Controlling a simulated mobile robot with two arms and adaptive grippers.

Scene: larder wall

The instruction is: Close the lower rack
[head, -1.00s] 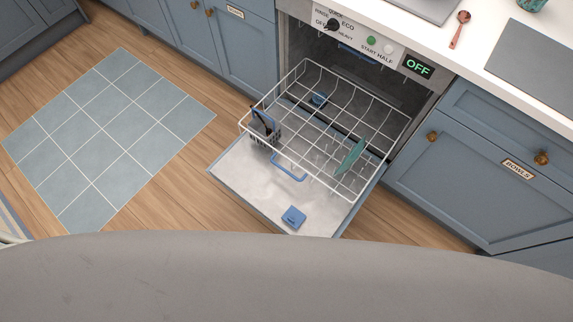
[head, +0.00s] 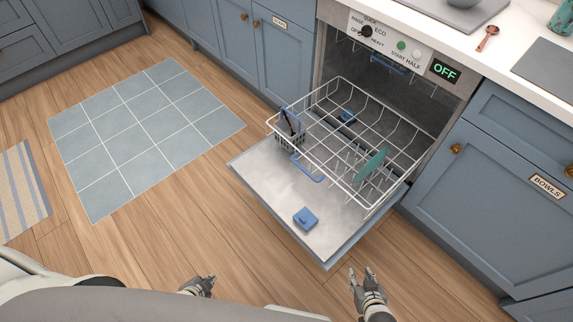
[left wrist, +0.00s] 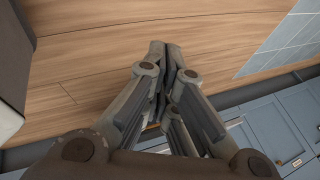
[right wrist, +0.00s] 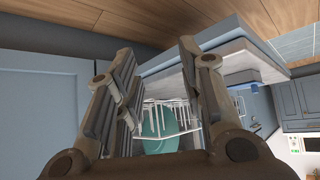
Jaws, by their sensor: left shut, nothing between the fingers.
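The lower rack (head: 333,170) is a white wire rack pulled out over the open dishwasher door (head: 268,182). It has a blue handle (head: 306,170) at its front, and holds a teal plate (head: 373,163) and a dark cutlery basket (head: 289,128). My left gripper (head: 207,281) is shut and empty, low in the head view, apart from the door and rack. My right gripper (head: 361,274) is open and empty, just in front of the door's near corner. In the right wrist view the rack and the plate (right wrist: 152,122) show beyond its open fingers (right wrist: 157,48).
A blue dispenser lid (head: 306,218) sits on the inner door face. A blue-grey tiled mat (head: 145,135) lies on the clear wooden floor at left.

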